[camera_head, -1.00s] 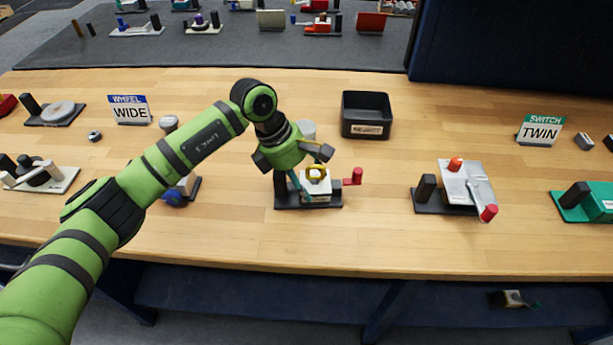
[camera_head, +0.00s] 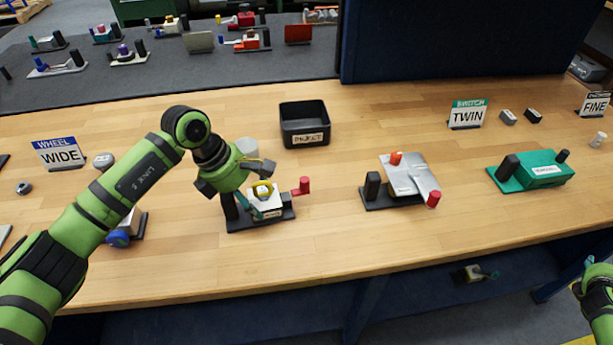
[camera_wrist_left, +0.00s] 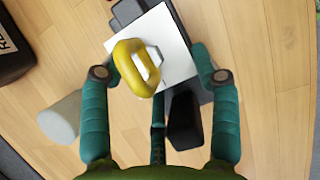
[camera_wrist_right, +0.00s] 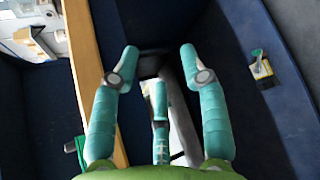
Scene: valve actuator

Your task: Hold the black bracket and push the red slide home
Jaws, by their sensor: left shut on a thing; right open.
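The slide unit has a black base (camera_head: 262,223) with an upright black bracket (camera_head: 229,206), a white block with a yellow ring (camera_head: 262,189) and a red slide (camera_head: 301,187) sticking out at its right. My left gripper (camera_head: 238,180) is over the unit, shut on the black bracket. In the left wrist view the bracket's dark top (camera_wrist_left: 184,122) lies between its fingers, beside the middle one; the exact contact is hidden. The yellow ring (camera_wrist_left: 138,68) is just beyond it. My right gripper (camera_head: 588,280) is open and empty beyond the bench's front edge, low at the right.
A black bin (camera_head: 304,140) stands behind the unit, and a pale cylinder (camera_head: 247,147) close behind the gripper. Right of the unit is a grey-plated device with red knobs (camera_head: 405,180), then a green device (camera_head: 530,170). Bare wood lies in front of the unit.

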